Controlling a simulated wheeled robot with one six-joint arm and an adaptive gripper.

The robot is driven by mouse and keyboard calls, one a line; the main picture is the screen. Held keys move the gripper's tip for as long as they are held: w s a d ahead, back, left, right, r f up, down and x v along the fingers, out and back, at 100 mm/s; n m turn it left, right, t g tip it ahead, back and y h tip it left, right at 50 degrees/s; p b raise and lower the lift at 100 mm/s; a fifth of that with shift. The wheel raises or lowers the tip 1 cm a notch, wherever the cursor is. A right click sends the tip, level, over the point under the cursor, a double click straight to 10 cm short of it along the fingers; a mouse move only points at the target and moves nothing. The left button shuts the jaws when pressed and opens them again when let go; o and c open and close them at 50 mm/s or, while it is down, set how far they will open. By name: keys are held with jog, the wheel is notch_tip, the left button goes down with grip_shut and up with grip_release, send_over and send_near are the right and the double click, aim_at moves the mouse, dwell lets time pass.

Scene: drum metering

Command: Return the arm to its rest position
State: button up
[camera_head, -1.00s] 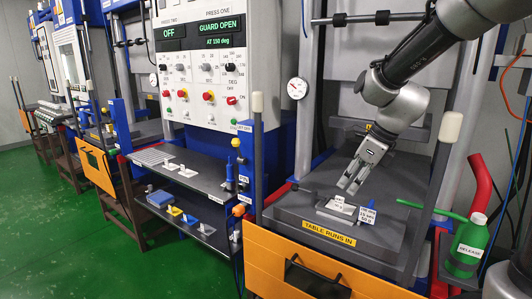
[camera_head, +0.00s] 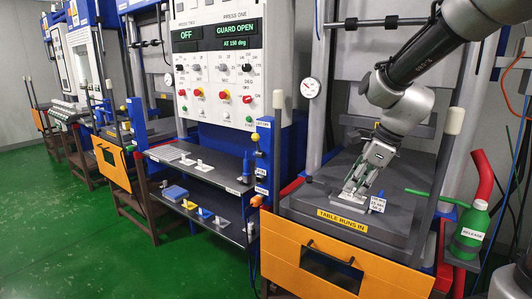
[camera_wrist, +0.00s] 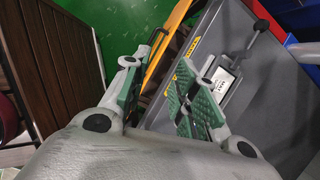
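My arm reaches in from the upper right in the head view. My gripper (camera_head: 352,196) points down, low over the grey press table (camera_head: 395,226), with its fingertips overlapping a small pale piece there, so I cannot tell if they touch it. In the wrist view my gripper (camera_wrist: 162,82) has its two green-padded fingers apart with nothing visible between them. A white label plate (camera_wrist: 226,82) on a dark piece lies just right of the fingers there. A small white tag (camera_head: 377,204) stands right of the fingertips in the head view.
The orange front panel (camera_head: 330,258) is below the table. A green release bottle (camera_head: 470,230) and red pipe (camera_head: 484,178) stand at the right. Upright posts (camera_head: 440,170) flank the table. Shelves (camera_head: 205,166) with small parts and the control panel (camera_head: 218,70) are left.

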jog(key=s+d+r+n+h, duration=0.1)
jog(key=s+d+r+n, duration=0.1)
jog(key=s+d+n, duration=0.2)
jog(key=s+d+r+n+t+h, duration=0.1)
jog(key=s+d+n, duration=0.3)
jog(key=s+n, duration=0.6)
jog(key=s+d+r+n+h, duration=0.1)
jog(key=s+d+r+n, duration=0.2)
jog(key=s+n, duration=0.4)
jog(key=shift+s+d+r+n+t+h, duration=0.2)
jog(key=shift+d+r+n+t+h, duration=0.15)
jog(key=shift+d+n, duration=0.35)
jog(key=shift+d+f, duration=0.1)
